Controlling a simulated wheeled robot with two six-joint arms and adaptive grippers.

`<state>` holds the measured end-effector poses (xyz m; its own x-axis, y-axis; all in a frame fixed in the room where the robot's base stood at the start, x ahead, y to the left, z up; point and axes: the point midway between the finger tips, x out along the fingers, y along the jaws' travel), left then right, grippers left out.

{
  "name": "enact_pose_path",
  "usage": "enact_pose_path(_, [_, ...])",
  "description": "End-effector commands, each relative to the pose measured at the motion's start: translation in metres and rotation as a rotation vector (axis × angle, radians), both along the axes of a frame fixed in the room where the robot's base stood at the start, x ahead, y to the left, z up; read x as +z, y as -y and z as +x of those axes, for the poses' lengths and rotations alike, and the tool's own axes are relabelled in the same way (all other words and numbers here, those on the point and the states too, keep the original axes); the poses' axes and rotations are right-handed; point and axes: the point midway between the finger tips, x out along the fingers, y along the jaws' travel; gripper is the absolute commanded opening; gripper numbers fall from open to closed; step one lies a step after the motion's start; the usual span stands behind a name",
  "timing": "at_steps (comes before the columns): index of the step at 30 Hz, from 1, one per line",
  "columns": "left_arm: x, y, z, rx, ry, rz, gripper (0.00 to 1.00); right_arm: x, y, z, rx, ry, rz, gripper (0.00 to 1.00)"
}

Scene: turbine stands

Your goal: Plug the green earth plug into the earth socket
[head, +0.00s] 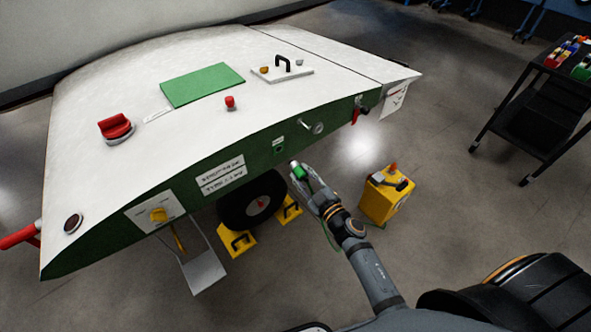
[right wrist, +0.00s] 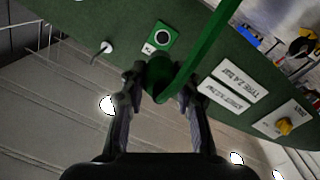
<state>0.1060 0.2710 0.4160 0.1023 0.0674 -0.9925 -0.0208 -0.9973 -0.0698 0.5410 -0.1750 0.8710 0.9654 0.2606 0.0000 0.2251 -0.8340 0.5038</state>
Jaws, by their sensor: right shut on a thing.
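The green earth plug (right wrist: 158,78) is between the fingers of my right gripper (right wrist: 160,85), which is shut on it. In the head view the right gripper (head: 303,178) holds the plug (head: 300,171) just in front of the green side panel, a short gap away. The earth socket (head: 279,145) is a small square plate with a round dark opening. In the right wrist view the socket (right wrist: 162,38) lies straight beyond the plug, which is apart from it. A green cable (right wrist: 213,45) runs from the plug. My left gripper is not in view.
The white-topped stand (head: 190,75) fills the left. Below are a wheel (head: 236,207) with yellow chocks (head: 238,243) and a yellow box (head: 378,203).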

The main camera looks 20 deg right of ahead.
Motion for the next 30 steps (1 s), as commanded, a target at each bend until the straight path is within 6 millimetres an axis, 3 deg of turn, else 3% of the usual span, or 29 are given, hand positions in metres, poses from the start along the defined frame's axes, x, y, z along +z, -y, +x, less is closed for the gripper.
enact_pose_path(3, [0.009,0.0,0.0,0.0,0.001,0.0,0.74,-0.002,0.005,0.014,0.073,-0.001,0.001,0.0])
enact_pose_path(8, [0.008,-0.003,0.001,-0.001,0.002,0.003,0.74,-0.005,0.005,0.017,0.087,-0.001,0.006,0.0])
enact_pose_path(21, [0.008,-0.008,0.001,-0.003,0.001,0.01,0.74,-0.004,-0.009,0.054,0.085,0.001,0.006,0.0])
enact_pose_path(30, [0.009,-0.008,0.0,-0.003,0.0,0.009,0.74,-0.005,-0.011,0.061,0.085,0.0,0.006,0.0])
